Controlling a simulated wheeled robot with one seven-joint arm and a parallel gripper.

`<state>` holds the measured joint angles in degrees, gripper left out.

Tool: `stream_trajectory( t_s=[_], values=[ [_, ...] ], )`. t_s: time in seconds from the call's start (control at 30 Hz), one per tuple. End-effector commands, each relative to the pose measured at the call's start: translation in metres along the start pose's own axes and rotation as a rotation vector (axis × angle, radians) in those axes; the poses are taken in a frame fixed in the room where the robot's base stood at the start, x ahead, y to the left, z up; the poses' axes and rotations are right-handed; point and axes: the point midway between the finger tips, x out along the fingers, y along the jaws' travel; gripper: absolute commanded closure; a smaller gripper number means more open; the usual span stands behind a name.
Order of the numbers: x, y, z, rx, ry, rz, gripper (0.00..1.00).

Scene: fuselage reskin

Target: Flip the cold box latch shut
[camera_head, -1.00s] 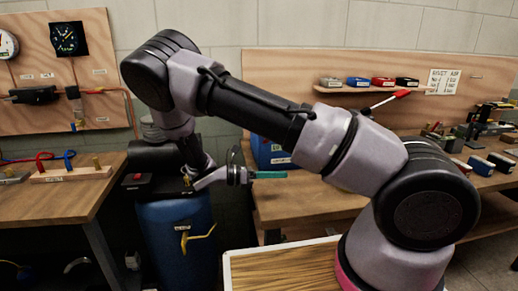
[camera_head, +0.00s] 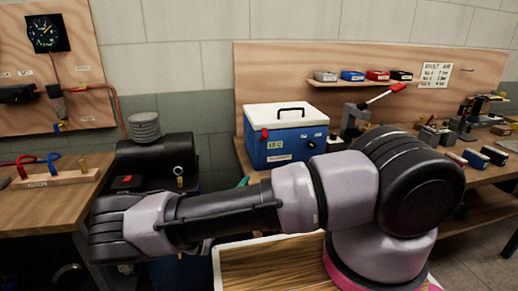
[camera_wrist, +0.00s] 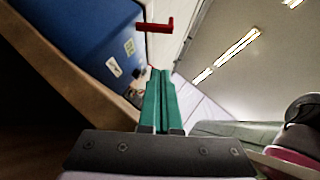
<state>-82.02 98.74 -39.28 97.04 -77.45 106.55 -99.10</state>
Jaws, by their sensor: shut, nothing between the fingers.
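The cold box (camera_head: 283,145) is blue with a white lid and a black handle, and the lid is down. Its small red latch (camera_head: 265,133) is at the left of the front, near the lid seam. In the wrist view the latch (camera_wrist: 154,27) is a red bar with a bent end, reaching across the white lid edge beyond my fingers. My gripper (camera_wrist: 160,72) has green fingers shut together with nothing between them. They point toward the box and appear apart from the latch. In the head view only a bit of green (camera_head: 243,182) shows; my arm hides the rest.
The workbench (camera_head: 250,172) carries the box. A red-handled lever tool (camera_head: 372,103) stands right of it, below a shelf (camera_head: 365,87) with small boxes. A blue barrel with black equipment (camera_head: 155,155) stands left. A wooden-topped tray (camera_head: 275,262) is below my arm.

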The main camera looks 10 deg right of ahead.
Motion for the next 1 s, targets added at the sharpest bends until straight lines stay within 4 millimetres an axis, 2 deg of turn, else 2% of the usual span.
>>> stream_trajectory(
  t_s=[0.27,0.37,0.73,1.0],
  values=[
    [0.009,0.0,0.0,-0.001,0.003,0.0,1.0],
    [0.023,0.0,-0.001,-0.002,0.005,-0.002,1.0],
    [0.101,-0.001,-0.001,-0.001,0.005,-0.003,1.0],
    [0.125,0.0,0.023,0.0,0.004,0.0,1.0]
  ],
)
